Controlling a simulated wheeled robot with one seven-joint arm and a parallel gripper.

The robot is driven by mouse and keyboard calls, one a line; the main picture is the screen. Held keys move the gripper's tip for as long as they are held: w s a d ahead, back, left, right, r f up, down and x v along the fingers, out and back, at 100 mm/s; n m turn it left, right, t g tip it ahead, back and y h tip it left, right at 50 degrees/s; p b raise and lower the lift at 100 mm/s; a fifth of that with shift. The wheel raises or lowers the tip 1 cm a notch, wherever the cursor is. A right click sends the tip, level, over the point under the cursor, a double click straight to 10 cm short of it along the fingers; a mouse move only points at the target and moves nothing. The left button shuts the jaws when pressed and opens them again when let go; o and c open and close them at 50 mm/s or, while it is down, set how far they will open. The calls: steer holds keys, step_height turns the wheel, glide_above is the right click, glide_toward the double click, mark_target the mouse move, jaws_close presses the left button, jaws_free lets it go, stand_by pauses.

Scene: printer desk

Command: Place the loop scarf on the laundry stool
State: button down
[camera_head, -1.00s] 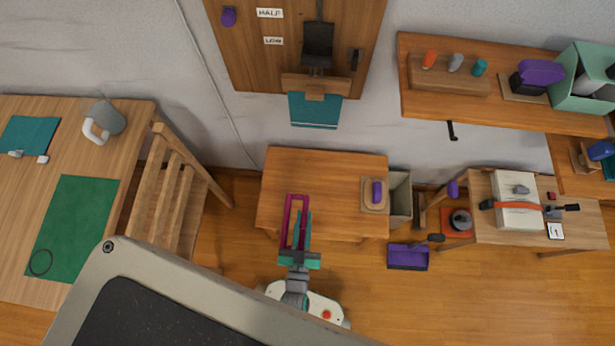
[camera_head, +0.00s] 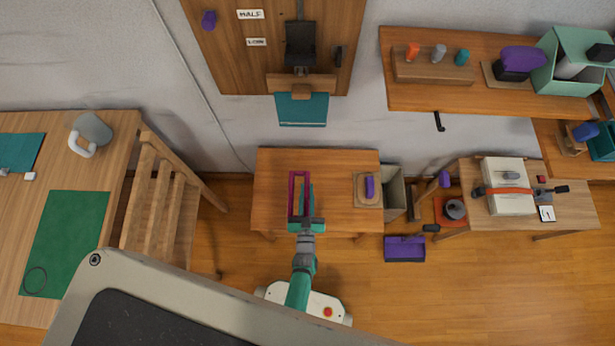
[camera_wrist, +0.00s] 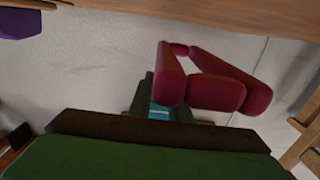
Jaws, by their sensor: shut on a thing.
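The loop scarf is a maroon rectangular loop (camera_head: 292,194). It also shows in the wrist view as a thick maroon loop (camera_wrist: 218,93). My gripper (camera_head: 305,212), with teal fingers, is shut on the scarf's near, right part. The scarf shows over a low wooden table-like piece (camera_head: 340,165) in the middle; how high above it, or whether it touches, I cannot tell. No label marks this piece as the laundry stool, so I cannot be sure that it is. My gripper hides part of its front edge.
A purple item (camera_head: 370,187) sits on a small board at that piece's right side. A grey bin (camera_head: 394,195) stands against its right. A wooden ladder-like frame (camera_head: 150,210) is to the left. A purple tray (camera_head: 405,248) lies on the floor. The piece's left and back top is clear.

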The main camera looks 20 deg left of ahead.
steer(key=shift+w+f, duration=0.45)
steer(key=shift+f, duration=1.6)
steer(key=shift+f, duration=0.1)
steer(key=c, duration=1.6)
jaws_free()
steer(key=shift+c, duration=0.2)
